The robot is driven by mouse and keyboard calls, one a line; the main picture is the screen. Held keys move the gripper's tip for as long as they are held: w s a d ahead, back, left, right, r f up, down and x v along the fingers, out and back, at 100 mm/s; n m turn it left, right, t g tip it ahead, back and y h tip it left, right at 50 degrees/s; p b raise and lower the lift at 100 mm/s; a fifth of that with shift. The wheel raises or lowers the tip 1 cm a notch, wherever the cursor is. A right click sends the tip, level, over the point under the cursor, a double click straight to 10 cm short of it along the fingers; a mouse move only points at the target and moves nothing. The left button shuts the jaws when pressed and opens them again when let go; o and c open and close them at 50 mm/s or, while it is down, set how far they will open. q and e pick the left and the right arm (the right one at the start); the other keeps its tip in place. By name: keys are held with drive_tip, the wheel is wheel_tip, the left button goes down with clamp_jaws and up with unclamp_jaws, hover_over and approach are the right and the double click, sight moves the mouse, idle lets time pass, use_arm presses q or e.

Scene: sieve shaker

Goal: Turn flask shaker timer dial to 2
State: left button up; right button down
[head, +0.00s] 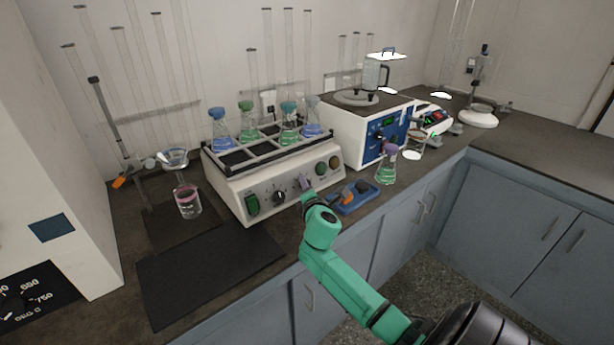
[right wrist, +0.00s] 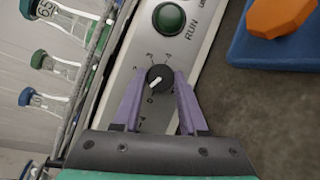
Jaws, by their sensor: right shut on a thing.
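The flask shaker (head: 262,190) is a white box with a rack of flasks on top and controls on its front panel. In the right wrist view its timer dial (right wrist: 160,76) is a round black knob with a white pointer aimed to the lower left of the picture. Small numbers ring it, mostly too small to read. My right gripper (head: 305,184) is at the panel, its purple fingers (right wrist: 158,88) on either side of the dial and shut on it. In the head view the fingers largely hide this dial. My left gripper is out of view.
Another black knob (head: 279,197) and a green switch (head: 252,205) sit left on the panel. A green RUN button (right wrist: 169,17) is close to the dial. A blue tray (head: 352,198) and a green-liquid flask (head: 387,168) stand right. A dark mat (head: 205,275) lies at the front.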

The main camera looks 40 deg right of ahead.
drive_tip(key=m+g+y+p, duration=0.1)
drive_tip(key=m+p, duration=0.2)
drive_tip(key=p, duration=0.2)
drive_tip(key=m+g+p, duration=0.1)
drive_tip(key=m+p, duration=0.2)
drive_tip(key=p, duration=0.2)
drive_tip(key=r+m+g+y+p, duration=0.1)
drive_tip(key=m+g+p, duration=0.1)
drive_tip(key=p, duration=0.3)
drive_tip(key=shift+w+d+r+m+y, duration=0.1)
drive_tip(key=shift+m+y, duration=0.2)
drive_tip(key=shift+m, duration=0.3)
drive_tip(key=shift+m+g+y+p, duration=0.35)
drive_tip(key=shift+m+p, duration=0.35)
drive_tip(key=shift+p, duration=0.35)
drive_tip(key=shift+f, duration=0.25)
drive_tip(key=shift+c, duration=2.2)
unclamp_jaws()
drive_tip(key=shift+d, duration=0.1)
drive_tip(key=shift+r, duration=0.1)
drive_tip(key=shift+s+r, duration=0.15)
drive_tip(key=shift+s, duration=0.05)
drive_tip(key=v, duration=1.4)
drive_tip(key=shift+p, duration=0.45)
